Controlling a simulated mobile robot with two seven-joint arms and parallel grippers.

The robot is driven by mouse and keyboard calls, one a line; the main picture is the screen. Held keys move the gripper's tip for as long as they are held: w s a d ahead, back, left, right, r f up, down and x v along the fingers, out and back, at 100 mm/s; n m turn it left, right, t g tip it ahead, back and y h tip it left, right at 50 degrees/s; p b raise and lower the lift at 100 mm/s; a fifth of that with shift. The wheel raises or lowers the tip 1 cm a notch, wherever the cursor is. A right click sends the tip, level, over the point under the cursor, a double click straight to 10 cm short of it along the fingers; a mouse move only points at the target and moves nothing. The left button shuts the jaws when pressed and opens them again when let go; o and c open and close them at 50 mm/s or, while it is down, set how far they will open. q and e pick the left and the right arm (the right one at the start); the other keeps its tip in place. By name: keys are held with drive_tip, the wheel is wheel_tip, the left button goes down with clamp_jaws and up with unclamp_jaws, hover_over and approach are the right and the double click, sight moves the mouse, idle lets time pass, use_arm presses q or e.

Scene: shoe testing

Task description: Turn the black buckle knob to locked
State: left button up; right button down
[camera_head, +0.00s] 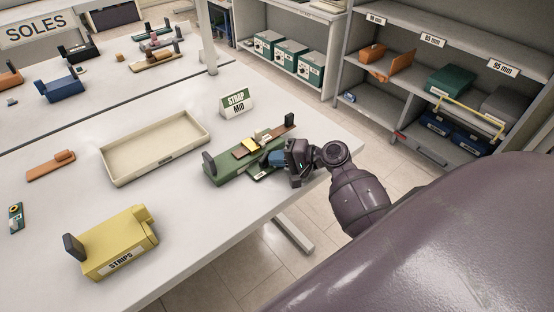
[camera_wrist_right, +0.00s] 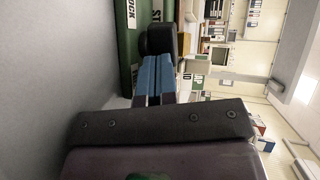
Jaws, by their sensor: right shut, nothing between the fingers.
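My right gripper (camera_head: 272,158) is at the fixture's near right side. In the right wrist view, its blue fingers (camera_wrist_right: 158,60) are together with nothing between them. The black knob (camera_wrist_right: 161,40) is just beyond the fingertips, beside the green fixture wall (camera_wrist_right: 130,50) with partly cut-off white lettering. I cannot tell whether the fingertips touch the knob. In the head view, the gripper hides the knob. My left gripper is out of view.
A "STRAP MID" sign (camera_head: 237,104) stands behind the fixture. An empty cream tray (camera_head: 115,172) lies to its left, and a yellow "STRIPS" block (camera_head: 118,246) is at the front. Shelves (camera_head: 420,60) stand at the back right. The table between tray and STRIPS block is clear.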

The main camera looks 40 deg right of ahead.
drive_tip(key=shift+w+d+f+n+g+y+b, duration=0.1)
drive_tip(key=shift+w+d+n+g+y+b, duration=0.1)
drive_tip(key=shift+n+g+y+b, duration=0.3)
drive_tip(key=shift+w+d+n+g+y+b, duration=0.15)
drive_tip(key=shift+n+g+y+b, duration=0.15)
drive_tip(key=shift+n+g+y, duration=0.4)
drive_tip(key=shift+w+a, duration=0.1)
drive_tip(key=shift+a, duration=0.05)
drive_tip(key=shift+w, duration=0.1)
drive_tip(key=shift+a, duration=0.1)
idle(1.2)
drive_tip(key=shift+s+a+p, duration=0.45)
drive_tip(key=shift+s+p, duration=0.1)
drive_tip(key=shift+s, duration=0.05)
